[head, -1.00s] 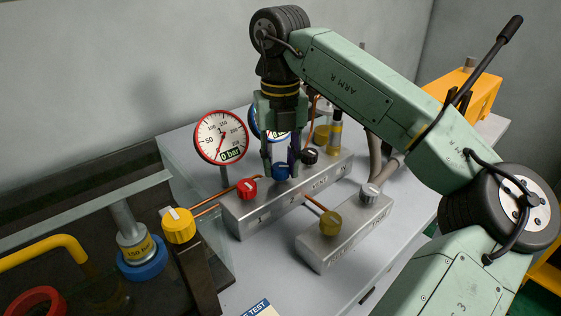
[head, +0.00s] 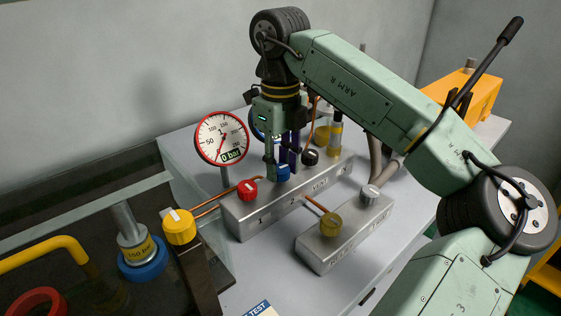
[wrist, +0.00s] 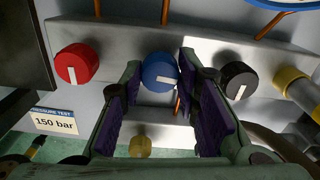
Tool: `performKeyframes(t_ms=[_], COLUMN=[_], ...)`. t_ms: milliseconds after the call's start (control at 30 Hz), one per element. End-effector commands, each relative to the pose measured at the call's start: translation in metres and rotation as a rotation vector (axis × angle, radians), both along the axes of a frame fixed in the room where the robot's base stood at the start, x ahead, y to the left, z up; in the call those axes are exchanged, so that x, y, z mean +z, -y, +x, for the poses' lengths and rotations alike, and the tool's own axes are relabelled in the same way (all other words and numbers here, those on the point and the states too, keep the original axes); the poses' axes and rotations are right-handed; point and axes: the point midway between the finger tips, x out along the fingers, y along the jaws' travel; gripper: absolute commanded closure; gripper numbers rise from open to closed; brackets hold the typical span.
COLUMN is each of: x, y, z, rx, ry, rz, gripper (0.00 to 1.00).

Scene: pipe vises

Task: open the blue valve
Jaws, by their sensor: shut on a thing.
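The blue valve (head: 283,173) is a round knob on the long grey manifold block (head: 240,220), between the red and black knobs. It also shows in the wrist view (wrist: 158,73), where its white mark points right. My gripper (head: 281,166) points down at the blue valve with one finger on each side of it. In the wrist view my gripper's (wrist: 160,66) purple-padded fingers straddle the knob, shut on it. The exact contact of the fingertips is hard to see.
The red knob (wrist: 76,64) and black knob (wrist: 238,80) sit close on either side. A red-rimmed gauge (head: 221,138) reads 0 bar; a blue-rimmed gauge (head: 256,126) is mostly hidden behind my gripper. A shorter block (head: 325,256) carries yellow and grey knobs in front.

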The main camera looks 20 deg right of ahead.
Motion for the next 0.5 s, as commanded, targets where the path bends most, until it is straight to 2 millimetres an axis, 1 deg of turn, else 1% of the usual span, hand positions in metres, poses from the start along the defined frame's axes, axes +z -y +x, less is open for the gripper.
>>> performKeyframes(t_ms=[400, 433, 500], x=[0.0005, 0.0005, 0.0004], y=[-0.0002, -0.0002, -0.0002], z=[0.0007, 0.0007, 0.0007], rx=[0.006, 0.006, 0.006], ry=[0.003, 0.003, 0.003], rz=[0.0, 0.0, 0.0], gripper=[0.99, 0.7, 0.66])
